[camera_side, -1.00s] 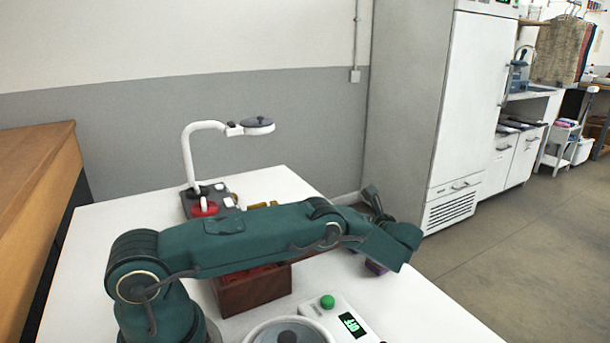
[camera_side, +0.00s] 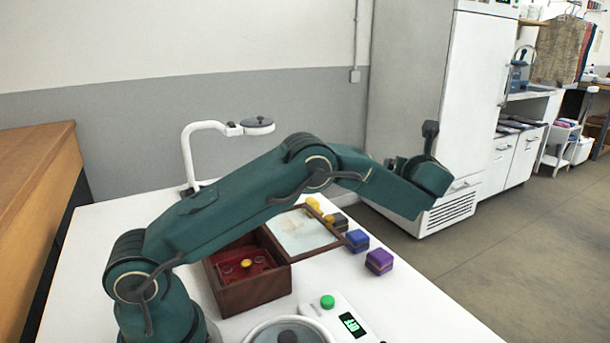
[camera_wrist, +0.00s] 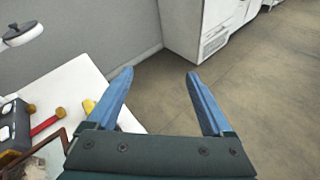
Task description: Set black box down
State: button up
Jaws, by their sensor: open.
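A small black box (camera_side: 338,221) sits on the white table in the side view, near its far right edge, between a yellow box (camera_side: 313,204) and a blue box (camera_side: 357,240). My gripper (camera_side: 428,145) is raised well above the table, to the upper right of the boxes. In the wrist view my gripper (camera_wrist: 158,77) has its two blue fingers spread wide. I cannot make out the black box in the wrist view.
A purple box (camera_side: 379,261) stands in front of the blue one. An open wooden case (camera_side: 255,292) with red lining holds a small yellow piece; its glazed lid (camera_side: 303,230) lies open. A white device (camera_side: 345,316) with a green button is near the front. A curved white stand (camera_side: 186,150) is behind.

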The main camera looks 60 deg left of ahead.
jog(key=s+d+r+m+t+h, duration=0.3)
jog(key=d+r+m+t+h, duration=0.3)
jog(key=d+r+m+h, duration=1)
jog(key=s+f+m+g+y, duration=0.1)
jog(key=s+f+m+g, duration=0.2)
jog(key=s+m, duration=0.9)
jog(key=s+f+m+g+y, duration=0.1)
jog(key=s+f+m+g, duration=0.2)
jog(key=s+f+m, duration=0.4)
jog(key=s+m, duration=0.4)
jog(key=s, duration=0.1)
jog(key=shift+s+d+f+m+y, duration=0.2)
jog(key=shift+d+m+y, duration=0.15)
jog(key=shift+m+y, duration=0.05)
jog(key=shift+o, duration=0.5)
jog(key=s+a+f+m+g+y, duration=0.1)
jog(key=s+a+f+m+g, duration=0.2)
jog(key=s, duration=0.5)
notch_tip(320, 180, down, 3)
jog(key=shift+s+a+r+m+y, duration=0.2)
jog(key=shift+m+y, duration=0.2)
jog(key=shift+m, duration=0.2)
